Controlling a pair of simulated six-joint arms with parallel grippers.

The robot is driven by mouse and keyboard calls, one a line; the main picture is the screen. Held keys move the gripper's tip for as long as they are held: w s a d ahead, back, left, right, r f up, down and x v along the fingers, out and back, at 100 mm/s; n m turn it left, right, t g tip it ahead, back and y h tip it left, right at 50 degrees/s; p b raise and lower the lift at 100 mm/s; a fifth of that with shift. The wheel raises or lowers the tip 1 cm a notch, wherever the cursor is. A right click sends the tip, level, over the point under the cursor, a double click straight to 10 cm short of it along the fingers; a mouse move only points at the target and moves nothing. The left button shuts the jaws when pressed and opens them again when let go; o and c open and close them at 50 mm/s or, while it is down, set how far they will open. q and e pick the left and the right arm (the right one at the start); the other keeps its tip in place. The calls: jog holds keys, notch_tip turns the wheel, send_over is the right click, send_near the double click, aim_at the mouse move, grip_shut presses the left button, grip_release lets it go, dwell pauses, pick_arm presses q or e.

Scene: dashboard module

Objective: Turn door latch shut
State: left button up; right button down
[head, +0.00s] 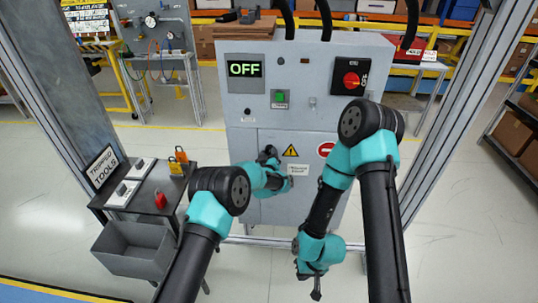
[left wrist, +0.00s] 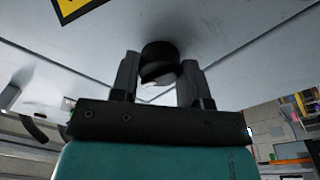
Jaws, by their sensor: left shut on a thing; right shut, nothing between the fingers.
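The grey cabinet (head: 300,118) stands in front of me, with its door (head: 275,210) in the lower part. The door latch (left wrist: 160,62) is a black round knob on the door face in the left wrist view. My left gripper (left wrist: 160,78) has one finger on each side of it and is shut on it. In the head view my left gripper (head: 270,158) is at the door's upper left, and it mostly hides the latch; its turn angle is hard to tell. My right gripper (head: 316,291) hangs low, pointing down, shut and empty, in front of the cabinet's lower right.
The cabinet carries an OFF display (head: 244,69), a green button (head: 279,97) and a red rotary switch (head: 350,78). A yellow warning triangle (head: 290,151) is beside the latch. A dark tool cart (head: 150,197) with padlocks stands left. Metal posts flank both sides.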

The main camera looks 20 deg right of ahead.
pick_arm(q)
jog(key=shift+n+y, duration=0.4)
jog(key=shift+n, duration=1.4)
jog(key=o, duration=0.9)
jog(key=shift+s, duration=0.1)
jog(key=v, duration=1.7)
jog(key=shift+s+f, duration=0.15)
